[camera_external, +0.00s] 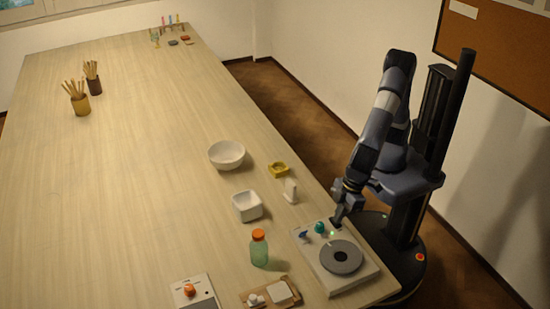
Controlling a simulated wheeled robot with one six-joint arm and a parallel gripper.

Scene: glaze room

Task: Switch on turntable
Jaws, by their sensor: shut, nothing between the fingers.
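The turntable (361,274) is a pale flat box at the near right corner of the table, with a dark grey round platter (341,257) on top. A small green light shows near its back edge, beside a teal knob (319,228) and a smaller blue part (303,235). My gripper (336,222) is shut and empty, pointing down at the back edge of the turntable, close to the green light. I cannot tell whether the fingertips touch the turntable.
A green bottle with an orange cap (259,248) stands left of the turntable. Nearby are a square white dish (247,206), a white bowl (227,155), a yellow piece (279,169) and a white upright item (291,191). The table's middle is clear.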

